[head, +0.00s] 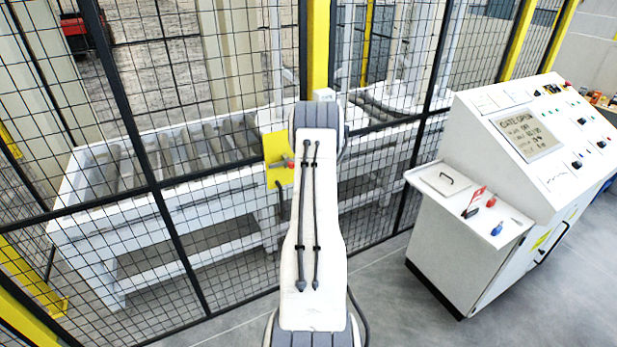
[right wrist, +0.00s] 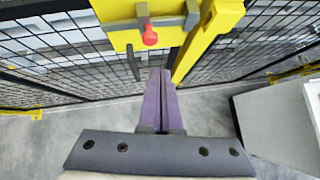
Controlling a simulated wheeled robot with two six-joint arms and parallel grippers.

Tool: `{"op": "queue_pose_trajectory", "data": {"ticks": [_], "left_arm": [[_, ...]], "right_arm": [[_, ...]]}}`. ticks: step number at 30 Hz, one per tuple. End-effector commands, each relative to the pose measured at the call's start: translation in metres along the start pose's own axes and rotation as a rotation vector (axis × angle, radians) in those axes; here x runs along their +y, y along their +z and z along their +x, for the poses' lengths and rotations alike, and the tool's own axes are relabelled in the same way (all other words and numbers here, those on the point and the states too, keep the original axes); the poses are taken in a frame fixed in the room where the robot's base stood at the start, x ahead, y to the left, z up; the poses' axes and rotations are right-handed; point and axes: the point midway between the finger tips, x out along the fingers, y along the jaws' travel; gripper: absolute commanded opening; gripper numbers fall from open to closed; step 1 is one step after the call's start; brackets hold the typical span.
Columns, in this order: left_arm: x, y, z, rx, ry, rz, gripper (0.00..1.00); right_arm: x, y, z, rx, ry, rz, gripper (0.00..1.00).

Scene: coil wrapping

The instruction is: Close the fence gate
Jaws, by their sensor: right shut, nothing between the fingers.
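The fence gate (head: 130,170) is a black mesh panel at the left and middle of the head view; its mesh also shows at the left of the right wrist view (right wrist: 70,55). A yellow latch plate (right wrist: 125,38) with a red knob (right wrist: 150,36) and grey bolt pieces sits beside a yellow post (right wrist: 207,42). The plate also shows in the head view (head: 272,148), partly behind my arm. I cannot tell whether a gap remains between gate and post. My right gripper (right wrist: 160,72) is shut and empty, its purple fingertips just below the latch plate. My left gripper is out of view.
A white control console (head: 490,190) with a screen and a side shelf (head: 470,215) stands to the right. Behind the mesh is a long white bench (head: 190,185) with rollers. Grey floor (head: 380,300) is clear between fence and console.

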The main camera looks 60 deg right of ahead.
Motion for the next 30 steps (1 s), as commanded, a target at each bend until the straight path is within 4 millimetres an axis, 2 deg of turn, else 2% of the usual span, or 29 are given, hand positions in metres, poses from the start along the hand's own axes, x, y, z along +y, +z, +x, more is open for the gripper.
{"op": "queue_pose_trajectory", "data": {"ticks": [1,4,6,12,18,22,30], "left_arm": [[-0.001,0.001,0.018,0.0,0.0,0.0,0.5],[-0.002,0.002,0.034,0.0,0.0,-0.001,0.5],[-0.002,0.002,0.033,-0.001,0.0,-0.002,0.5],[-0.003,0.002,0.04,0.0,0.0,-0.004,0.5],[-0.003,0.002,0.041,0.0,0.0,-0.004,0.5],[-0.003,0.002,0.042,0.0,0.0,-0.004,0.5],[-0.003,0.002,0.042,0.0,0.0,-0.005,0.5]], "right_arm": [[-0.004,-0.009,0.002,-0.002,-0.003,0.003,0.0],[-0.008,-0.017,-0.006,-0.002,-0.005,0.005,0.0],[-0.01,-0.011,-0.026,-0.005,-0.006,0.005,0.0],[-0.013,-0.009,-0.07,-0.004,-0.003,0.001,0.0],[-0.017,-0.008,-0.099,-0.002,-0.002,0.002,0.0],[-0.018,-0.009,-0.107,0.0,-0.002,0.001,0.0],[-0.018,-0.009,-0.109,-0.001,-0.001,0.004,0.0]]}}
